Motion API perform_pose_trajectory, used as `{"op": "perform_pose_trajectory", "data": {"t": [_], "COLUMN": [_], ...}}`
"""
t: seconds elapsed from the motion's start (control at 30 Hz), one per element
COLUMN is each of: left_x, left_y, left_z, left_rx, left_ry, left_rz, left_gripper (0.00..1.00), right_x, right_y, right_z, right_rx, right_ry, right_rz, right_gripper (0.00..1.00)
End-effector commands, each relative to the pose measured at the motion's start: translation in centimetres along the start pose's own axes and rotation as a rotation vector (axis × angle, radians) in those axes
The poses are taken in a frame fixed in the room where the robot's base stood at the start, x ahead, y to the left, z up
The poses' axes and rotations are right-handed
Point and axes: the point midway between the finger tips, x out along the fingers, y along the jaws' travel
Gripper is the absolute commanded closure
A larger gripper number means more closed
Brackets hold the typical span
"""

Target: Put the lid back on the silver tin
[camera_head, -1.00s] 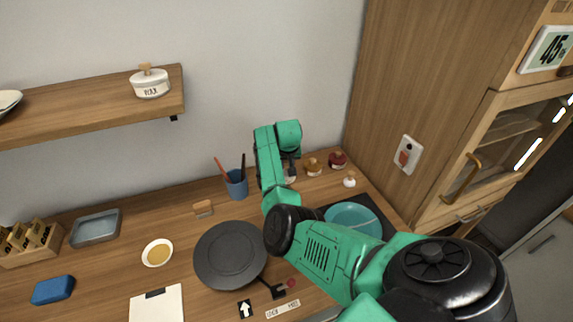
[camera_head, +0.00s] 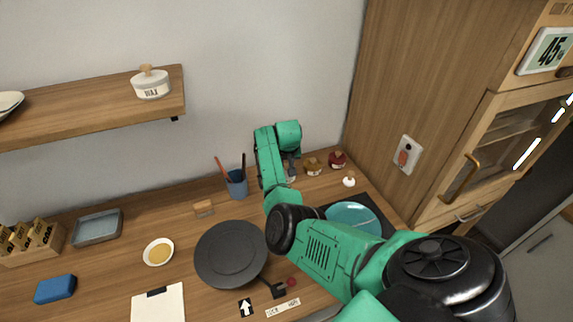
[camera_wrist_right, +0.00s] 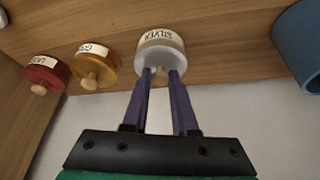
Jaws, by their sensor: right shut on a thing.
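The silver tin, a pale round tin labelled SILVER (camera_wrist_right: 160,37), stands on the wooden surface in the right wrist view. In the head view it is mostly hidden behind my right gripper (camera_head: 291,172). In the wrist view my right gripper (camera_wrist_right: 160,78) is shut on the wooden knob of a pale grey lid (camera_wrist_right: 160,57). The lid is at the tin's mouth, in line with it; I cannot tell whether it is fully seated. My left gripper is not in view.
A gold tin (camera_head: 313,167) and a red tin (camera_head: 337,160) stand right of the gripper. A small white knobbed item (camera_head: 349,182) lies in front of them. A blue cup (camera_head: 236,184) with pens stands to the left. A dark round plate (camera_head: 230,254) lies nearer.

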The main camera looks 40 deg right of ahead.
Motion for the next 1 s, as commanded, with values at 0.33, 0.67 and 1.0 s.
{"op": "perform_pose_trajectory", "data": {"t": [0.33,0.67,1.0], "left_x": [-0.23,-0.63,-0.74], "left_y": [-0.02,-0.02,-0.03], "left_z": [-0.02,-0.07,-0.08], "left_rx": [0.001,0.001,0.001], "left_ry": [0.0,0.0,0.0], "left_rz": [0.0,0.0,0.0], "left_gripper": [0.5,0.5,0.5], "right_x": [0.19,0.11,0.25], "right_y": [-0.01,0.04,0.06], "right_z": [0.08,0.06,0.12], "right_rx": [0.0,0.0,0.001], "right_ry": [0.0,-0.001,0.0], "right_rz": [0.0,0.0,0.001], "right_gripper": [1.0,1.0,1.0]}}
